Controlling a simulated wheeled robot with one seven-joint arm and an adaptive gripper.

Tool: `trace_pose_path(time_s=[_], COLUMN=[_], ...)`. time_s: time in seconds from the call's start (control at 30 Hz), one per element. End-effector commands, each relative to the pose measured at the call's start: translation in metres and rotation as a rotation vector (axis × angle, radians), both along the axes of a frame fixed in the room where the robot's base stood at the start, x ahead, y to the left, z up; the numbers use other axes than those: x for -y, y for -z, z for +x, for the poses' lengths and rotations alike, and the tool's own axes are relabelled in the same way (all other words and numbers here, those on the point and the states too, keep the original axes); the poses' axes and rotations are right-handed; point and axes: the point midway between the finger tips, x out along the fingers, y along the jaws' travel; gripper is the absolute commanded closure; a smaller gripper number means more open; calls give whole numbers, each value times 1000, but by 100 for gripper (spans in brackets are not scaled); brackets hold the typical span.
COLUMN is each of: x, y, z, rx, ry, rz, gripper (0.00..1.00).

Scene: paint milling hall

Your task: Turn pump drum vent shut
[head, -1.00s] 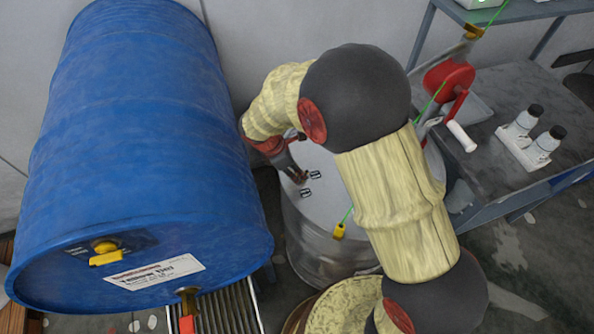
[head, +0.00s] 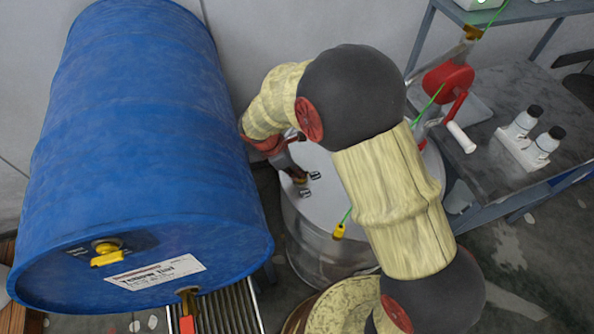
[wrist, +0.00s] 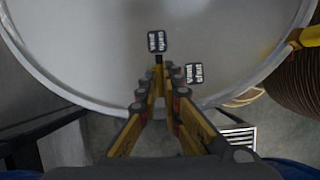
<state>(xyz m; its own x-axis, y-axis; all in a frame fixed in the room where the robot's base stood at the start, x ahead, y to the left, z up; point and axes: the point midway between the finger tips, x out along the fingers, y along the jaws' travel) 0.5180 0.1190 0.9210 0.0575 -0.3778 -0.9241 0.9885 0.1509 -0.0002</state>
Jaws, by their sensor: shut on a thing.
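The pump drum (head: 330,262) is a grey metal drum with a pale lid, right of the blue drum. Two small dark labels sit on its lid: "vent open" (wrist: 157,41) and "vent shut" (wrist: 194,73). My gripper (head: 301,181) is over the lid beside the labels, reaching down from the left. In the wrist view my gripper (wrist: 160,80) has its fingers close together, just below the open label and left of the shut label. It is shut on the vent handle, which the fingers mostly hide.
A large blue drum (head: 150,130) lies on its side close to the left of my gripper. A red hand-crank pump (head: 449,80) stands to the right behind my arm. A grey bench (head: 500,90) with white bottles (head: 524,121) is farther right. A yellow tag (head: 339,231) hangs at the drum's front.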

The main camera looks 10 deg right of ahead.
Motion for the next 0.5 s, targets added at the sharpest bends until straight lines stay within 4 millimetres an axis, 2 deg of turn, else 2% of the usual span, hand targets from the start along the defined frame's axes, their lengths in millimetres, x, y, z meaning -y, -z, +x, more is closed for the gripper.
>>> trace_pose_path(time_s=[0.27,0.5], x=[0,1], y=[-2,-3], z=[3,5], rx=[-1,0], ry=[177,405], rz=[-1,-1], gripper=[100,100])
